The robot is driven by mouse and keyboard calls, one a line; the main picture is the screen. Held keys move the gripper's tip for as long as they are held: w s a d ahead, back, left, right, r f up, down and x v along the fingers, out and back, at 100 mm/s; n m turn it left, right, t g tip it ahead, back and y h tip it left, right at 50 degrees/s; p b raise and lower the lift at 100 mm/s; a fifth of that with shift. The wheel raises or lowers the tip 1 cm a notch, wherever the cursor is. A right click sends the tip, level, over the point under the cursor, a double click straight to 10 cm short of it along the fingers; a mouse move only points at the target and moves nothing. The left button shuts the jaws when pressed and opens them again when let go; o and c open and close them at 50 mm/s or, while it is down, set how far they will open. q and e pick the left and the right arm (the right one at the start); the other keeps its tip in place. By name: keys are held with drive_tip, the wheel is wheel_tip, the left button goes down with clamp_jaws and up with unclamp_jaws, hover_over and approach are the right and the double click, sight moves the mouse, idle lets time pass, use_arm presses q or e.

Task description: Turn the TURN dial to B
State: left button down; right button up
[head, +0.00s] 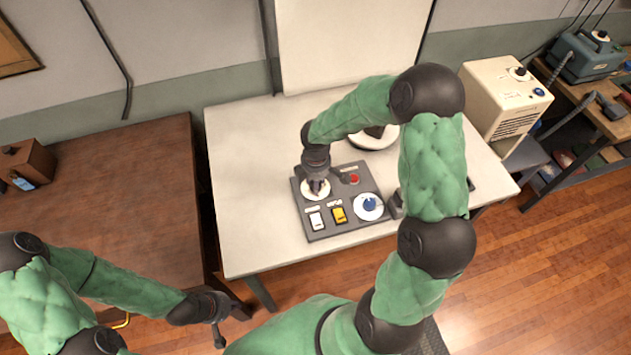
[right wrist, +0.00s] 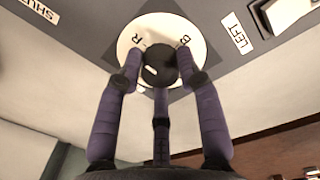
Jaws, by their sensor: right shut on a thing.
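The grey control panel (head: 328,232) lies on the white table. My right gripper (head: 317,186) comes down over the white-disc dial (head: 308,192) at its upper left. In the right wrist view, the purple fingers are shut on the dark knob (right wrist: 158,68) of this dial. The white disc (right wrist: 160,25) bears the letters R and B. A small white mark shows on the knob's lower left side. No TURN label is readable. My left gripper (head: 219,336) hangs low at the lower left, away from the panel; its jaw opening is unclear.
The panel also has a red button (head: 354,179), a white switch (head: 316,220), a yellow switch (head: 339,215) and a blue knob (head: 370,204). A brown table (head: 110,200) stands left. A cream machine (head: 500,100) stands right. The white table's left part is clear.

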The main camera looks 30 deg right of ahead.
drive_tip(key=shift+f+m, duration=0.1)
drive_tip(key=shift+m, duration=0.2)
drive_tip(key=m+b, duration=0.2)
drive_tip(key=m, duration=0.1)
drive_tip(key=shift+f+m+b, duration=0.1)
drive_tip(key=shift+m+b, duration=0.2)
drive_tip(key=m+b, duration=0.2)
drive_tip(key=m, duration=0.2)
drive_tip(key=shift+s, duration=0.1)
drive_tip(key=m+b, duration=0.1)
drive_tip(key=m, duration=0.4)
drive_tip(key=shift+a+g+b, duration=0.1)
drive_tip(key=shift+g+b, duration=0.25)
drive_tip(key=shift+g, duration=0.05)
drive_tip(key=shift+m+b, duration=0.5)
drive_tip(key=shift+m, duration=1.6)
drive_tip(key=shift+s+a, duration=0.1)
drive_tip(key=o, duration=1.1)
